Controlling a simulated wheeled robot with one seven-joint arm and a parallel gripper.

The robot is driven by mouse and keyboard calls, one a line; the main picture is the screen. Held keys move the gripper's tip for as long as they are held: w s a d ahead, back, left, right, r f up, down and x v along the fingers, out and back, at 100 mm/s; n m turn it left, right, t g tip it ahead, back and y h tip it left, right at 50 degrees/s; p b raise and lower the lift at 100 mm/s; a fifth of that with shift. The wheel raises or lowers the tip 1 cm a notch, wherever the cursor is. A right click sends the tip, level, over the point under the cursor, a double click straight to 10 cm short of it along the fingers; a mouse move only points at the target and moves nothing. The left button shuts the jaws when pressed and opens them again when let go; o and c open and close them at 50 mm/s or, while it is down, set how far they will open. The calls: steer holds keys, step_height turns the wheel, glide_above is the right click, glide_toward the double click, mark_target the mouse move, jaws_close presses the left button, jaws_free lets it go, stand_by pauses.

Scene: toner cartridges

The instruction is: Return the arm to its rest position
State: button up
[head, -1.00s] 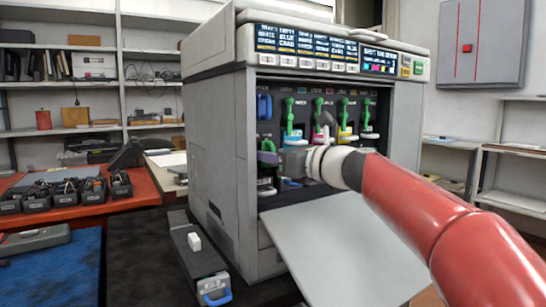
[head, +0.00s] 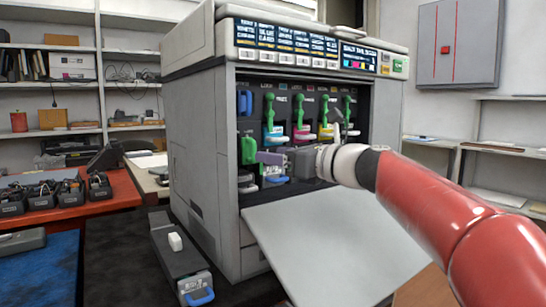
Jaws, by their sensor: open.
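My gripper (head: 266,158) is open in front of the printer's open bay, at its lower left. Its fingers point left, close to a green lever (head: 249,150); I cannot tell whether they touch it. My red arm (head: 425,195) reaches in from the right. No object shows held between the fingers, though they are small and partly unclear here. The printer (head: 205,150) has a row of green levers above coloured cartridges, partly hidden by my wrist.
The printer's door (head: 340,240) hangs open below my arm. A dark cartridge (head: 180,262) with a blue handle lies at the printer's front left. A red table (head: 95,207) with several black bins stands at left. Shelves line the walls; a grey wall cabinet (head: 440,45) hangs at right.

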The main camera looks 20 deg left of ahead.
steer(key=shift+s+d, duration=0.15)
steer(key=shift+d, duration=0.15)
